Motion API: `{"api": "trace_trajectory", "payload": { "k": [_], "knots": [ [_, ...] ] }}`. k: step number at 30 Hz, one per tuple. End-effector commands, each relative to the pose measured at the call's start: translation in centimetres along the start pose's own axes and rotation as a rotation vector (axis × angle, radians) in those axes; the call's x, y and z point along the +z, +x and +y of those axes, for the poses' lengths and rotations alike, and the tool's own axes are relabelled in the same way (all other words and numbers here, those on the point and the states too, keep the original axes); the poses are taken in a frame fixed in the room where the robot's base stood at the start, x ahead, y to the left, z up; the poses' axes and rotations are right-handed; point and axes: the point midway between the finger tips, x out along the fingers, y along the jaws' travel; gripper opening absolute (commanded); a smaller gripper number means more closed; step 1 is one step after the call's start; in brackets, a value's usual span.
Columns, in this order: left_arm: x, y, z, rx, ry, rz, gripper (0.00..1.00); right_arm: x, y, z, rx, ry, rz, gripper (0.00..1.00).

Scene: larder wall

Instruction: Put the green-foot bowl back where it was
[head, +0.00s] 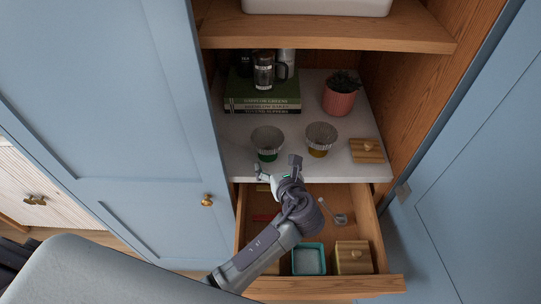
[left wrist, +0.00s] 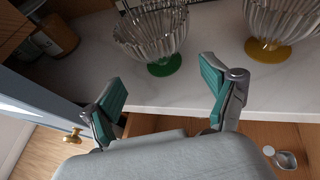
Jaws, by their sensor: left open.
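The green-foot bowl (head: 267,140) is a ribbed clear glass bowl on a green foot. It stands upright on the white marble shelf, at the left; it also shows in the left wrist view (left wrist: 152,35). My left gripper (head: 276,168) is open, just in front of this bowl and over the shelf's front edge. In the left wrist view its two teal-padded fingers (left wrist: 164,92) are spread and empty, with the bowl beyond them and apart from them. A similar bowl with a yellow foot (head: 320,137) stands to the right. My right gripper is not in view.
Behind stand a stack of green books (head: 262,96) with a glass press (head: 264,72) on it, and a pink plant pot (head: 340,97).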

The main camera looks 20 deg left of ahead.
Motion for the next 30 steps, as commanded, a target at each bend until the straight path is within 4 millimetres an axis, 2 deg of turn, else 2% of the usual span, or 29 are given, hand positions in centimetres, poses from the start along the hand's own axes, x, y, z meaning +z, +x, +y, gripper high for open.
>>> {"api": "trace_trajectory", "payload": {
  "k": [3,9,30],
  "knots": [
    [-0.1,-2.1,0.0,-0.001,-0.002,0.001,0.85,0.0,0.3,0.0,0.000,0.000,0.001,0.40],
    [0.0,-3.9,0.0,0.001,-0.001,0.000,0.85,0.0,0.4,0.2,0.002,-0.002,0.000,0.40],
    [0.0,-4.0,0.0,0.001,0.000,0.000,0.85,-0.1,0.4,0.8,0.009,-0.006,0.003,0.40]
  ]
}}
